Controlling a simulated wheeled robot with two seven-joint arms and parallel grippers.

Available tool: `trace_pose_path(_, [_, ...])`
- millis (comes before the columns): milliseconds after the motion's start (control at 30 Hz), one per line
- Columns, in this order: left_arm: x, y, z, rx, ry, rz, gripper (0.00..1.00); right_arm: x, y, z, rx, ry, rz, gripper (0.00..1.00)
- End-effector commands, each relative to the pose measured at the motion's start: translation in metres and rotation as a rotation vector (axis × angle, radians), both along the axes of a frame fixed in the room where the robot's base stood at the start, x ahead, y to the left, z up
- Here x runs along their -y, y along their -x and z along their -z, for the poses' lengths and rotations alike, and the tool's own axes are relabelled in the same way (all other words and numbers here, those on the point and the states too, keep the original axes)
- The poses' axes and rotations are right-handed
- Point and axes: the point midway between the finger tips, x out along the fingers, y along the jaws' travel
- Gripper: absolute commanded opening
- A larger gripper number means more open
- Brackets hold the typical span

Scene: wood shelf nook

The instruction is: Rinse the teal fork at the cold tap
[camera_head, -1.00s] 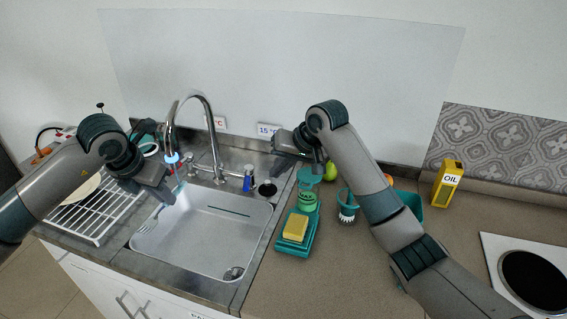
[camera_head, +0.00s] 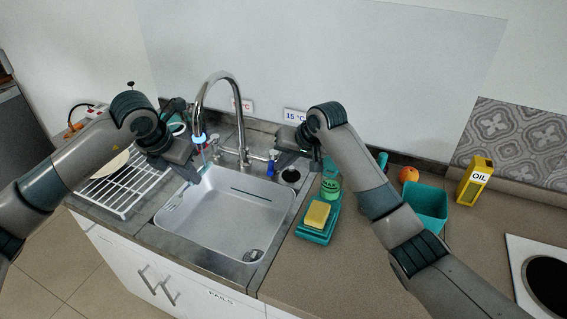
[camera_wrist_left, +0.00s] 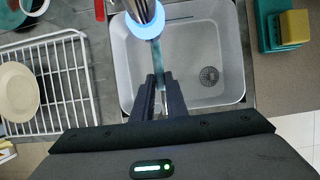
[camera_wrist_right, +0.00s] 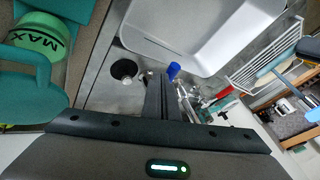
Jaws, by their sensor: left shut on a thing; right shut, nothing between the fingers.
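My left gripper (camera_head: 192,172) is shut on the teal fork (camera_head: 173,202) over the left side of the sink. In the left wrist view a teal strip of the fork (camera_wrist_left: 158,68) runs from between the fingers towards the spout's blue ring. The curved tap spout (camera_head: 199,138) stands just above; I cannot tell whether water is running. The cold tap's blue handle (camera_head: 272,160) is on the right of the tap base. My right gripper (camera_head: 279,168) is shut and empty close beside it. In the right wrist view the blue handle (camera_wrist_right: 174,71) is just right of the fingertips; contact is unclear.
The sink basin (camera_head: 225,222) is empty. A white dish rack (camera_head: 120,192) stands left of it. A yellow sponge (camera_head: 317,214) on a teal tray, a green bottle (camera_head: 331,182) and a teal bin (camera_head: 424,205) stand right. The red handle (camera_wrist_right: 225,92) is beyond the blue one.

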Motion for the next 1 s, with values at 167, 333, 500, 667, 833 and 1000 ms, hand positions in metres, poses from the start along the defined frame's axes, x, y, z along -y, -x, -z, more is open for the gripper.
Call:
trace_pose_path(167, [0.000, 0.000, 0.000, 0.000, 0.000, 0.000, 0.00, -0.016, 0.002, 0.001, 0.000, -0.002, -0.002, 0.00])
trace_pose_path(333, [0.000, 0.000, 0.000, 0.000, 0.000, 0.000, 0.00, -0.016, 0.002, 0.001, 0.000, 0.000, 0.000, 0.00])
trace_pose_path(500, [0.000, 0.000, 0.000, 0.000, 0.000, 0.000, 0.00, -0.016, 0.002, 0.001, 0.000, 0.000, 0.000, 0.00])
trace_pose_path(667, [0.000, 0.000, 0.000, 0.000, 0.000, 0.000, 0.00, -0.011, 0.003, 0.000, 0.000, 0.000, 0.000, 0.00])
trace_pose_path(833, [0.000, 0.000, 0.000, 0.000, 0.000, 0.000, 0.00, 0.005, 0.005, -0.003, 0.000, -0.001, 0.001, 0.00])
trace_pose_path(1000, [0.000, 0.000, 0.000, 0.000, 0.000, 0.000, 0.00, 0.026, 0.012, -0.014, 0.004, -0.001, -0.001, 0.00])
